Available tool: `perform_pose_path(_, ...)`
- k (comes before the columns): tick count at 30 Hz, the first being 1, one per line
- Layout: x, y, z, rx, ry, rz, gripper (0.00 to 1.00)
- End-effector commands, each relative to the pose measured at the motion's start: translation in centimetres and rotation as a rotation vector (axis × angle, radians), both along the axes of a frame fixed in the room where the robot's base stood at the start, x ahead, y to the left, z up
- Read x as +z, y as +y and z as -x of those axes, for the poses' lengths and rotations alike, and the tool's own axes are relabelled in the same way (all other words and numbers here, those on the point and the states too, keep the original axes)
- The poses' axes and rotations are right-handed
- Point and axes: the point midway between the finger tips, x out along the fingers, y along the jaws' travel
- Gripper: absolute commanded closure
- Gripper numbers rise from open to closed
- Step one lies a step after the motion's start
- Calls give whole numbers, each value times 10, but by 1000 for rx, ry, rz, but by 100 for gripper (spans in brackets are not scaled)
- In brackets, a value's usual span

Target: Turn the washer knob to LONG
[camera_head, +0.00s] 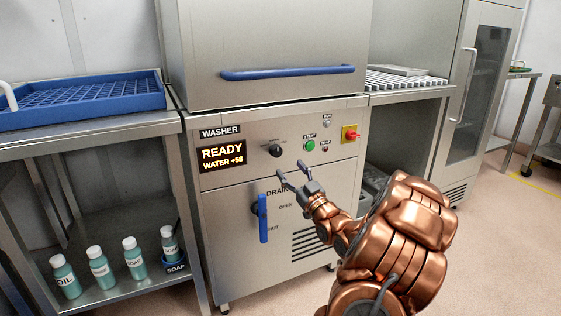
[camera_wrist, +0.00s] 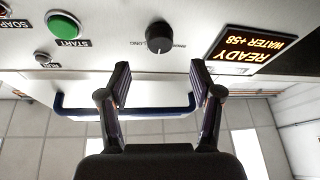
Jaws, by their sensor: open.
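The washer knob (camera_head: 276,151) is a small black dial on the steel front panel, right of the lit display. In the wrist view, which is upside down, the knob (camera_wrist: 159,37) sits beyond and between my fingertips, with small lettering on both sides. My gripper (camera_head: 292,168) is open and empty, just below and right of the knob in the head view. Its two fingers (camera_wrist: 160,78) are apart in the wrist view and not around the knob.
The display (camera_head: 223,158) reads READY, WATER +58. A green START button (camera_head: 310,146) and a red emergency button (camera_head: 350,134) are right of the knob. The blue DRAIN lever (camera_head: 263,218) is below. A blue hood handle (camera_head: 288,73) crosses above. Bottles (camera_head: 99,267) stand on the left shelf.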

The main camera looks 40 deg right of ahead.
Motion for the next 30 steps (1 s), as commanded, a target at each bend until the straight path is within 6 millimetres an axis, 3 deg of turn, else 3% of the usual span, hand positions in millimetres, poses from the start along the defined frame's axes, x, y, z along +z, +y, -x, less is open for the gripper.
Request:
perform_pose_path(15,20,-10,-51,0,2,2,35)
perform_pose_path(30,25,-13,-61,-1,2,-1,35)
